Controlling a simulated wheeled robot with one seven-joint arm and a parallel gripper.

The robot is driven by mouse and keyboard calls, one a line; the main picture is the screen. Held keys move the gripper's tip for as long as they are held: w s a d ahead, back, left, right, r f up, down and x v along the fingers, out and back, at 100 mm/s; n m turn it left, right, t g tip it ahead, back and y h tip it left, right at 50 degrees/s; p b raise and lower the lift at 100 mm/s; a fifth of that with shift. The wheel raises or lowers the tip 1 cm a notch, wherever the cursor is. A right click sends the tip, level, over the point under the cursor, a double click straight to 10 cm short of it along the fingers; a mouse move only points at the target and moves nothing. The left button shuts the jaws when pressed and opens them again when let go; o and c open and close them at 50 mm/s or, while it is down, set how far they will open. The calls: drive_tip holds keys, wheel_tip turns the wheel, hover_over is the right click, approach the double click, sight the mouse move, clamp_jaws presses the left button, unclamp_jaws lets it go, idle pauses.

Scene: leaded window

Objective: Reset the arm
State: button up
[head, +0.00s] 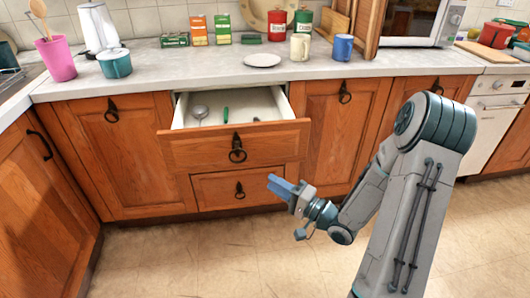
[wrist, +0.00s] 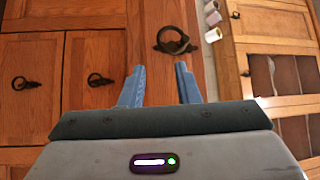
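My arm reaches down from the right in the head view. My gripper (head: 280,187) is in front of the lower drawer, to the right of its ring handle. In the wrist view my gripper (wrist: 160,85) shows two blue fingers set apart with nothing between them. The upper drawer (head: 232,146) is pulled open and holds a grey ladle-like utensil (head: 199,113) and a green-handled thing (head: 225,115). Its dark ring handle (head: 237,149) hangs on its front. A ring handle (wrist: 175,41) shows beyond the fingers in the wrist view. The gripper does not touch it.
The lower drawer (head: 238,190) is shut. The counter (head: 170,72) above bears a pink cup (head: 56,60), a teal pot (head: 115,64), a white plate (head: 262,60) and a blue mug (head: 342,47).

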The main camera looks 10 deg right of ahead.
drive_tip(key=d+r+n+g+h+p, duration=0.25)
drive_tip(key=d+r+h+p, duration=0.2)
drive_tip(key=r+h, duration=0.25)
drive_tip(key=d+r+n+g+h+p, duration=0.2)
drive_tip(key=d+r+n+h+p, duration=0.1)
drive_tip(key=r+h+p, duration=0.35)
drive_tip(key=s+a+r+n+g+p, duration=0.1)
drive_tip(key=s+a+r+g+p, duration=0.1)
drive_tip(key=s+r, duration=0.5)
drive_tip(key=s+a+r+g+p, duration=0.3)
drive_tip(key=s+r+g+p, duration=0.1)
drive_tip(key=s, duration=0.9)
wheel_tip(320, 180, up, 3)
drive_tip(key=shift+s+f+n+p, duration=0.15)
drive_tip(key=shift+n+p, duration=0.2)
drive_tip(key=shift+p, duration=0.2)
